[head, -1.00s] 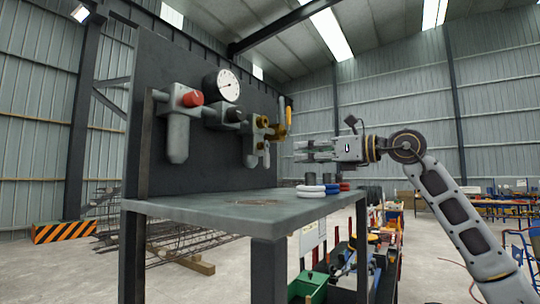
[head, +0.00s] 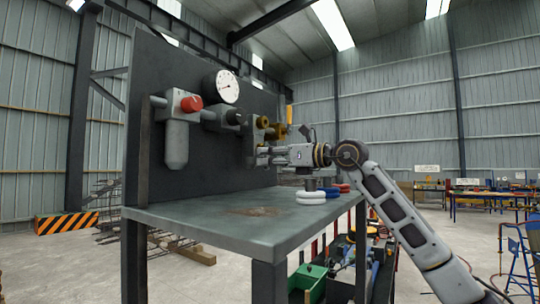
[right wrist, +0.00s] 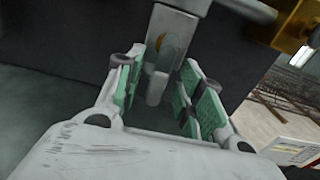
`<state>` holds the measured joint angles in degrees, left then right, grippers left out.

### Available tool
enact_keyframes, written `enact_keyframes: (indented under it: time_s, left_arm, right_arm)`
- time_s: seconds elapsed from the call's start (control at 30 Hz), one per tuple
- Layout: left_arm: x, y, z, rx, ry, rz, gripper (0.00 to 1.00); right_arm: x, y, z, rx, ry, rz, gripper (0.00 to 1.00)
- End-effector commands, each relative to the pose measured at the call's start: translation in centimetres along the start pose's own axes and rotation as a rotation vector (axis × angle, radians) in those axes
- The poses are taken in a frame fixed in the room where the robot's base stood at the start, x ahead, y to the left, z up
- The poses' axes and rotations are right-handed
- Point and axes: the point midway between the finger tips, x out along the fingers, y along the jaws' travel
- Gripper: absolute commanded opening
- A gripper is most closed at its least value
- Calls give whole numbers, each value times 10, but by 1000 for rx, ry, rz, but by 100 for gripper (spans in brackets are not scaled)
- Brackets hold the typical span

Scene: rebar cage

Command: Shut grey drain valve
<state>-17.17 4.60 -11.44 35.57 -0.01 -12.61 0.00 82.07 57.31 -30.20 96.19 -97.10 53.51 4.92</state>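The grey drain valve (right wrist: 158,85) shows in the right wrist view as a grey lever-like part hanging down at the top middle, between my fingers. In the head view it sits low on the panel's right end, largely hidden behind my right gripper (head: 264,156). That gripper reaches in from the right. In the right wrist view my right gripper (right wrist: 160,92) has its two green-padded fingers apart, one on each side of the grey part; I see no clear contact. My left gripper is not in view.
A dark panel (head: 215,165) carries a red knob (head: 191,103), a round gauge (head: 221,87) and brass fittings (head: 263,122) with a yellow handle (head: 289,114). The bench middle is clear.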

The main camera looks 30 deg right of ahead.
Motion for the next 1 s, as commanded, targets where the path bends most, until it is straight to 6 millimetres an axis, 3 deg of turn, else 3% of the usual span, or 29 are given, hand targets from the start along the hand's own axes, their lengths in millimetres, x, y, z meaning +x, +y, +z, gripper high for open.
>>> enact_keyframes:
  time_s: [0.33,0.63,1.0]
  left_arm:
    - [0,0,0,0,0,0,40]
    - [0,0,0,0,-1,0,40]
    - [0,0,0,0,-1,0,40]
  right_arm:
    - [3,0,0,0,0,0,38]
    - [3,0,0,0,0,0,2]
    - [3,1,0,18,0,0,0]
